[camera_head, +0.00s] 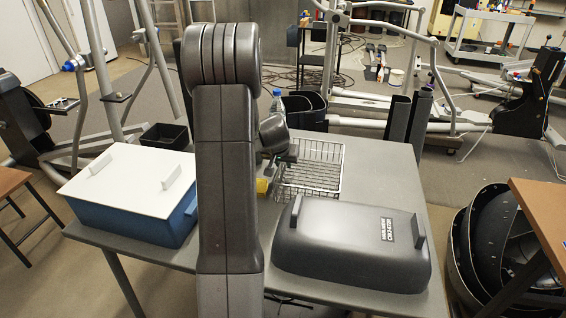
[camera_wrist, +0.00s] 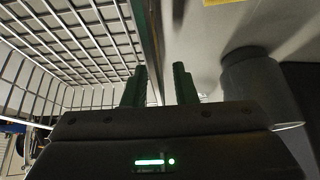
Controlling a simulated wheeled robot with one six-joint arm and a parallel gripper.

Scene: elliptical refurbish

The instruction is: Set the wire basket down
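The wire basket (camera_head: 312,168) is on the grey table, behind the dark grey cover, and looks level. In the wrist view the basket (camera_wrist: 75,50) fills the left side, with its mesh and rim close to my gripper. My gripper (camera_wrist: 159,88) is at the basket's side, its two green fingers apart. The basket's rim runs into the gap between them, with some space showing beside it. In the head view my gripper (camera_head: 272,172) is at the basket's left edge, partly hidden by my arm.
A blue box with a white lid (camera_head: 132,180) stands at the table's left. The dark grey cover (camera_head: 350,245) lies at the front right. A small black bin (camera_head: 165,136) sits at the back left. The grey table (camera_head: 385,165) is bare right of the basket.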

